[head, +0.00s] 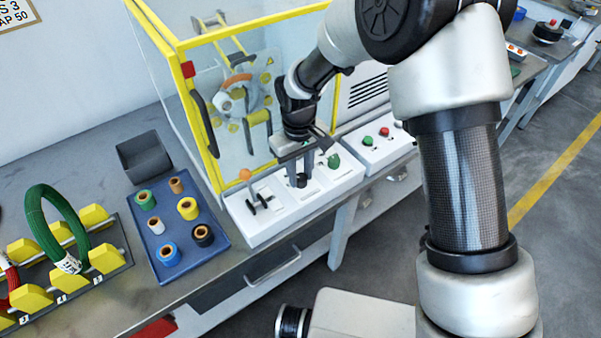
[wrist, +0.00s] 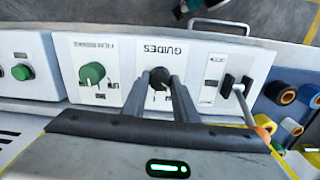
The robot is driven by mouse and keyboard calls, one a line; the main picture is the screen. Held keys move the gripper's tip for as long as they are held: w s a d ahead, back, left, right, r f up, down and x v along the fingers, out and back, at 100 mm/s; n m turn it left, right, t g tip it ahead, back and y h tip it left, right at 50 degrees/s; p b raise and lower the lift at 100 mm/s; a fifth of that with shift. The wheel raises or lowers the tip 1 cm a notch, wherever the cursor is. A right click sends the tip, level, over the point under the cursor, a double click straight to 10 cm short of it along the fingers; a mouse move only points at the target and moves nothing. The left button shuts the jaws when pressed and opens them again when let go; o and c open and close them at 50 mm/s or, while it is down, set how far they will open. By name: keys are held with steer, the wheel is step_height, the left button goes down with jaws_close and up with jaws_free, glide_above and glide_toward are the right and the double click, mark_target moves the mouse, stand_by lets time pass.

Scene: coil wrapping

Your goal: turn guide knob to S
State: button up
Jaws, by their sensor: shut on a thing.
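The guide knob (wrist: 160,77) is a dark round knob on a white panel marked GUIDES, which appears upside down in the wrist view. My gripper (wrist: 163,82) has its two grey fingers shut on this knob from above. In the head view my gripper (head: 298,172) points down at the panel, and the dark knob (head: 301,182) shows at its fingertips. The panel's letters beside the knob are partly covered by the fingers, so I cannot tell which mark the knob points to.
A green knob (head: 334,160) sits right of the guide knob in the head view. An orange-tipped lever (head: 245,174) stands to the left. A yellow-framed glass enclosure (head: 184,80) rises behind. A blue tray (head: 190,262) of spools lies further left.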

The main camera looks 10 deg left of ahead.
mark_target(300, 178)
steer(key=shift+n, duration=1.5)
steer(key=o, duration=1.1)
steer(key=shift+c, duration=0.2)
steer(key=shift+r, duration=0.1)
step_height(300, 178, up, 17)
steer(key=p, duration=0.1)
steer(key=shift+s+r+p, duration=0.15)
steer(key=shift+s+p, duration=0.05)
steer(key=shift+p, duration=0.1)
